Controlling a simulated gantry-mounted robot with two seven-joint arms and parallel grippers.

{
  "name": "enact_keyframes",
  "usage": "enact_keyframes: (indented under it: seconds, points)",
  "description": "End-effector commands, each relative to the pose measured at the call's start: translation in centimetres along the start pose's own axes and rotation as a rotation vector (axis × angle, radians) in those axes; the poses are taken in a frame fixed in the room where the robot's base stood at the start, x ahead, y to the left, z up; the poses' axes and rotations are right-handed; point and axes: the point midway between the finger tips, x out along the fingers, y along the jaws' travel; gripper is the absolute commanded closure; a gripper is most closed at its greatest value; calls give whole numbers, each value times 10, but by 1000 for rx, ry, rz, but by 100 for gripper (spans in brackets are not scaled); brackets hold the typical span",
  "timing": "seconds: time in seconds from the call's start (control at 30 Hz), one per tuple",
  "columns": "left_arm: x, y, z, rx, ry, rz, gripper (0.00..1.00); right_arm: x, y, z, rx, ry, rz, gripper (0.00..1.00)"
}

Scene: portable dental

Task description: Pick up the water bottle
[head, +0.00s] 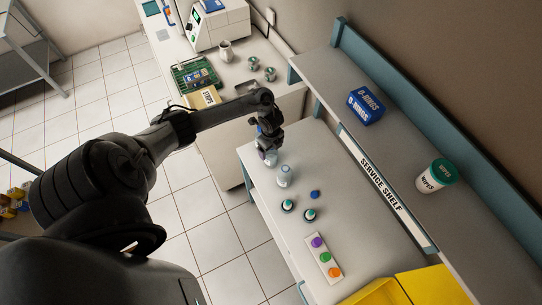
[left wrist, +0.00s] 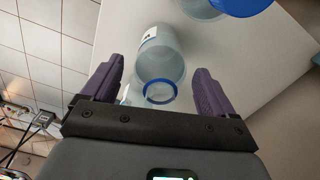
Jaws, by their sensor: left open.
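A clear, pale water bottle (head: 284,176) stands upright on the light worktop below the service shelf. My left gripper (head: 268,156) is at its upper left in the head view, over the worktop's far left end. In the left wrist view the clear bottle (left wrist: 161,60) shows with its round neck facing the camera, between the two spread purple fingers of my left gripper (left wrist: 158,88). The fingers are open with visible gaps on both sides, and I see no firm contact. My right gripper is not in view.
Near the bottle are a blue cap (head: 315,194), small dark-based containers (head: 288,206) and a strip with coloured knobs (head: 324,257). A blue O-rings box (head: 366,105) and a wipes tub (head: 436,176) stand on the shelf. A yellow bin (head: 432,286) is at the front.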

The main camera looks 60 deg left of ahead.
Motion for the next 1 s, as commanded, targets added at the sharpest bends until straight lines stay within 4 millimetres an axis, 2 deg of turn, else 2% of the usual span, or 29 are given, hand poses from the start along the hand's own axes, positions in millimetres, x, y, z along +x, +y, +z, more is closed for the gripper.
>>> enact_keyframes:
  seconds: [0.2, 0.27, 0.77, 0.8, 1.0]
  points:
    - [1, 0, 0, 0, 0, -1, 13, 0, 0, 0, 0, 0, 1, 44]
    - [1, 0, 0, 0, 0, -1, 20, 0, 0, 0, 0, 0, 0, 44]
    - [0, 0, 0, 0, 0, -1, 97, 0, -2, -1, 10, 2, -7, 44]
    - [0, 0, 0, 0, 0, -1, 100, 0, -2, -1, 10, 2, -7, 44]
    - [0, -1, 0, 0, 0, -2, 100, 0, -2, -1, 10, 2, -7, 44]
